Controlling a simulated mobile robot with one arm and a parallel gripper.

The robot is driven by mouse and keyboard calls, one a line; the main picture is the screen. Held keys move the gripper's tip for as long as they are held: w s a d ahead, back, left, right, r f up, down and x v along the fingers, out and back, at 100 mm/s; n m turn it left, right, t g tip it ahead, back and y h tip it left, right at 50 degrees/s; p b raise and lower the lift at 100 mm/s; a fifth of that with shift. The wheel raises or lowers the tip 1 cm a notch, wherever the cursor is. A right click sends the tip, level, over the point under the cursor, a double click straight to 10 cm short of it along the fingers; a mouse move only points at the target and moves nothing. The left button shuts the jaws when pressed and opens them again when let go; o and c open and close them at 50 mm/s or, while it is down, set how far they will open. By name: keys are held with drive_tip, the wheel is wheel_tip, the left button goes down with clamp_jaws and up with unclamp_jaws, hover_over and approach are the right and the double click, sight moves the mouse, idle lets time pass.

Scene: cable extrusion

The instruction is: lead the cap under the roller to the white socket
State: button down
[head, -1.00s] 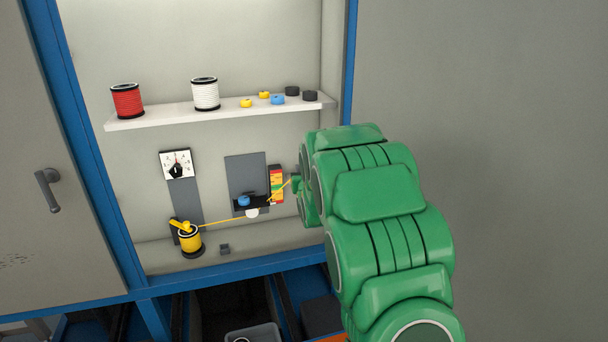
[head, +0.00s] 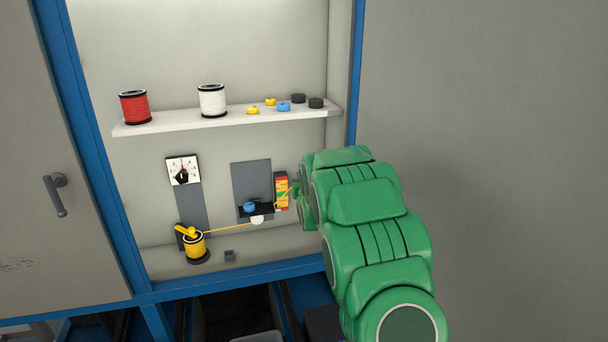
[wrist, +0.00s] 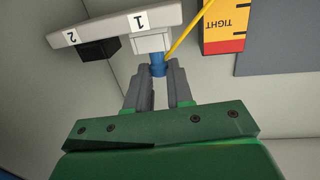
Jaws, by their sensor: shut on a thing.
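My gripper (wrist: 160,72) is shut on a blue cap (wrist: 158,69) in the wrist view. The cap sits against the white socket (wrist: 151,42) under the plate marked 1; whether it is inside cannot be told. The yellow cable (wrist: 190,27) runs from beside the cap to the upper right. In the head view the cable (head: 230,228) runs from the yellow spool (head: 195,247) under the white roller (head: 257,220), then up to my gripper. There my green arm hides the cap and socket.
A black socket (wrist: 99,46) is beside the white one, under the mark 2. A colored TIGHT indicator (wrist: 223,32) is near the cable. A blue knob (head: 249,207) is above the roller. A shelf (head: 180,123) with spools and caps is higher up.

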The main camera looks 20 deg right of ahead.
drive_tip(key=shift+f, duration=0.6)
idle(0.4)
drive_tip(key=c, duration=0.9)
unclamp_jaws()
drive_tip(key=shift+s+a+r, duration=0.1)
drive_tip(key=shift+s+a, duration=0.05)
drive_tip(key=shift+s, duration=1.15)
drive_tip(key=shift+s+a+r, duration=0.1)
drive_tip(key=shift+s+a, duration=0.1)
drive_tip(key=shift+s, duration=1.1)
drive_tip(key=shift+s+a, duration=0.15)
drive_tip(key=shift+s, duration=1.15)
drive_tip(key=o, duration=0.9)
